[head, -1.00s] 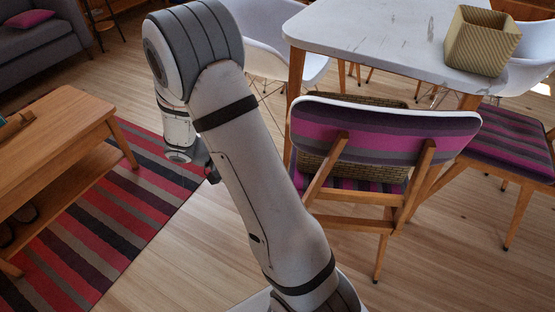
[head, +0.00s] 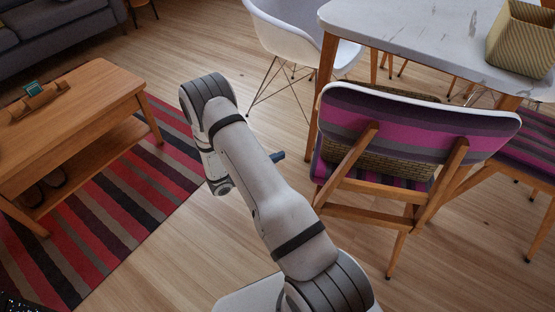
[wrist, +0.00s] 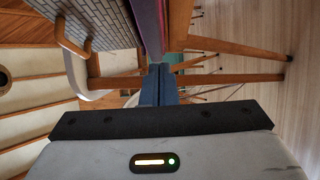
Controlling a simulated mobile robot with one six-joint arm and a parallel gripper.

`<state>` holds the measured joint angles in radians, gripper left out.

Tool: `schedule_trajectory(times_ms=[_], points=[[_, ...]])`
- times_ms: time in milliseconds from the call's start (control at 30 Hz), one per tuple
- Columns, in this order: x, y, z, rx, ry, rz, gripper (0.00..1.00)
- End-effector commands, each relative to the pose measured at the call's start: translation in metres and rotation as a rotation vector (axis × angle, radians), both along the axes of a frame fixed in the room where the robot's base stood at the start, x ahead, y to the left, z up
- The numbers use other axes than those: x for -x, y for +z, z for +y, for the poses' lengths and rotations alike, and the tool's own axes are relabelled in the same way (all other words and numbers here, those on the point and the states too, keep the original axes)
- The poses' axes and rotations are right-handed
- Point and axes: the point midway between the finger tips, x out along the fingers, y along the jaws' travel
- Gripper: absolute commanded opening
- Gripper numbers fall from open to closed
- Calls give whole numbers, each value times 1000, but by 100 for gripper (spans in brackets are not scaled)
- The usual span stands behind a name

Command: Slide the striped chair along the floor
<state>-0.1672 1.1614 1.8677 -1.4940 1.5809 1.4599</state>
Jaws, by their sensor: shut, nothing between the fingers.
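The striped chair (head: 410,125) stands upright on the floor, its purple and grey striped back towards me and its wooden legs (head: 402,235) below. A woven cushion or pad is partly hidden behind its back. My gripper (head: 279,156) is left of the chair, mostly hidden by my arm, with only a blue fingertip showing. A gap shows between that fingertip and the chair in the head view. In the wrist view my blue fingers (wrist: 158,85) are shut together with nothing between them, and the chair's purple edge (wrist: 150,28) appears just ahead; contact cannot be told.
A white-topped table (head: 410,30) with a woven basket (head: 525,40) stands behind the chair. Another striped chair (head: 535,135) is at right, a white chair (head: 295,35) behind. A wooden coffee table (head: 75,115) and striped rug (head: 120,205) are left. Bare floor lies between.

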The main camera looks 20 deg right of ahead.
Motion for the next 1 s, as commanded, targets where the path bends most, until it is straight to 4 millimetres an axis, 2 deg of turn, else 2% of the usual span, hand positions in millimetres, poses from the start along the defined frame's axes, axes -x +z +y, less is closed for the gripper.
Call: schedule_trajectory(times_ms=[33, 200, 300, 400, 633, 1000], points=[[0, -3, -13, 0, -6, 0, 0], [-3, -3, -50, -2, -7, -1, 0], [-3, -3, -69, -1, -6, 0, 0], [9, -2, -79, -2, -5, 4, 0], [20, 0, -93, -1, -3, 2, 0], [21, 0, -94, -1, -3, 1, 0]])
